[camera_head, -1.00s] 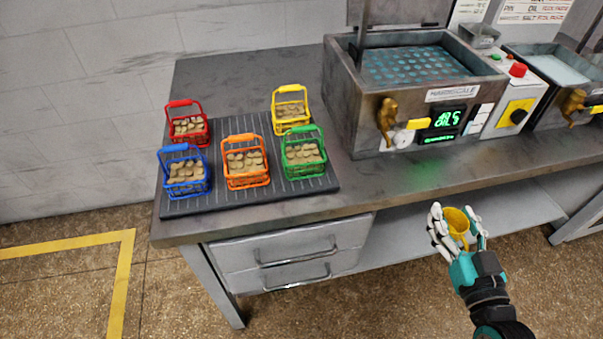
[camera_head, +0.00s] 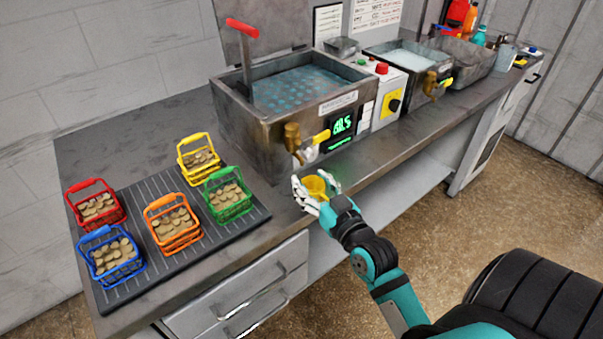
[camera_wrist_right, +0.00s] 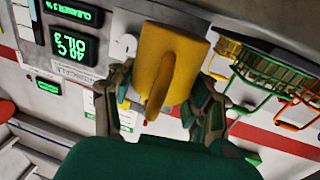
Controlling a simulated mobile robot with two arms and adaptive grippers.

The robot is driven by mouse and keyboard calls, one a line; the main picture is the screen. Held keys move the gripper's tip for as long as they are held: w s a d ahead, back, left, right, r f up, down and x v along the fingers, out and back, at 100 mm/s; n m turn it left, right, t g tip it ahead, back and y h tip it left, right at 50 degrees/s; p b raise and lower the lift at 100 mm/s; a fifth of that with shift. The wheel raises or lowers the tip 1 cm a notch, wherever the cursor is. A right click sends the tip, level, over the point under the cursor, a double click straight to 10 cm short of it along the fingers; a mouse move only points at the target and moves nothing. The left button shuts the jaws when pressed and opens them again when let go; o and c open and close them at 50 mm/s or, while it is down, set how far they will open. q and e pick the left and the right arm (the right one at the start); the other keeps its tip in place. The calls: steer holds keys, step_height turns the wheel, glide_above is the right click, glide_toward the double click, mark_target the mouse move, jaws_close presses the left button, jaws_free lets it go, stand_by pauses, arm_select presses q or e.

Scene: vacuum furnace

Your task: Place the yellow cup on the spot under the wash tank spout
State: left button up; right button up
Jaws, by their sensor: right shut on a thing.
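The yellow cup (camera_head: 316,188) is held in my right gripper (camera_head: 317,187), just in front of the counter's front edge and below and to the right of the near tank's brass spout (camera_head: 292,138). In the right wrist view the cup (camera_wrist_right: 175,55) sits between the two fingers of the gripper (camera_wrist_right: 162,100), its handle facing the camera. The near tank (camera_head: 262,135) has a bluish perforated surface inside and a green display. A farther tank (camera_head: 400,62) has its own brass spout (camera_head: 430,84). I cannot tell which is the wash tank. My left gripper is out of view.
Several baskets of coin-like pieces, including the green one (camera_head: 228,196) and the blue one (camera_head: 110,255), stand on a ridged dark mat (camera_head: 245,225) at left. A control box (camera_head: 385,95) stands between the tanks. A narrow counter strip (camera_head: 385,140) in front of them is clear.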

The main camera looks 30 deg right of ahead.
steer(key=shift+w+r, duration=0.1)
steer(key=shift+w, duration=0.6)
steer(key=w, duration=0.3)
steer(key=shift+d+p, duration=0.15)
steer(key=shift+p, duration=0.15)
steer(key=shift+w+f, duration=0.15)
steer(key=shift+f, duration=0.75)
steer(key=shift+r, duration=0.1)
steer(key=o, duration=1.2)
